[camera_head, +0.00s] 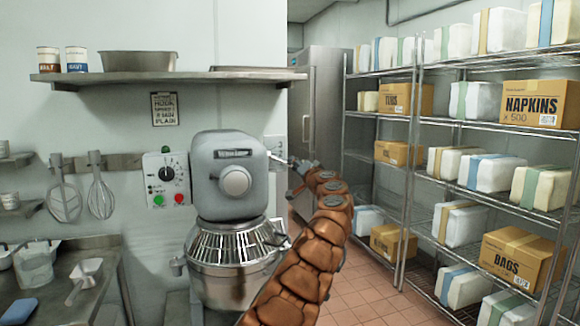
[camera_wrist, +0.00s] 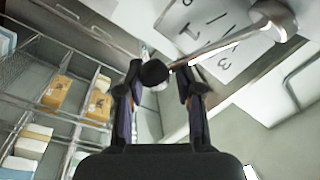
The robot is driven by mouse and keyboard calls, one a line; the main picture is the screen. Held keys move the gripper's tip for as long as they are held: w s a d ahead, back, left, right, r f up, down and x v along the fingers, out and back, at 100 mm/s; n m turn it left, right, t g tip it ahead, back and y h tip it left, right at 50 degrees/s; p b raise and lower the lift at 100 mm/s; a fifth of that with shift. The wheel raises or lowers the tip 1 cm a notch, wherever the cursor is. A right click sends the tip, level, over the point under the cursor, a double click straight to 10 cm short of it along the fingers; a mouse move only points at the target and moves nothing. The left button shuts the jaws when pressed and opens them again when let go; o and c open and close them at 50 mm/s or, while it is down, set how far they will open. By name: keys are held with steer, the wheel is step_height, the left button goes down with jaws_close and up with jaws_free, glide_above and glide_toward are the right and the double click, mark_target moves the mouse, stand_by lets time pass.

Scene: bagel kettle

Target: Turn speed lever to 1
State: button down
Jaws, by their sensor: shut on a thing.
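The speed lever (camera_wrist: 208,55) is a thin metal rod running from a round metal hub (camera_wrist: 278,18) to a dark ball knob (camera_wrist: 155,73) in the wrist view. My gripper (camera_wrist: 161,71) has its two fingers on either side of the knob end and is shut on it. A pale plate (camera_wrist: 212,30) behind the rod carries tilted digits. A 1 and a 3 can be made out, with the rod passing between them. In the head view, the grey mixer (camera_head: 230,175) stands at centre, and my brown arm reaches to its right side, where the lever is hard to make out.
A control box (camera_head: 167,180) with a dial and red and green buttons is on the wall left of the mixer. Wire racks (camera_head: 410,150) with boxes stand at right. The tiled floor (camera_head: 375,290) between is clear.

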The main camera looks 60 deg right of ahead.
steer(key=shift+w+a, duration=0.15)
steer(key=shift+w, duration=0.25)
steer(key=c, duration=0.7)
jaws_free()
steer(key=shift+w+a, duration=0.1)
steer(key=shift+o, duration=0.2)
steer(key=shift+s, duration=0.2)
steer(key=shift+s, duration=0.1)
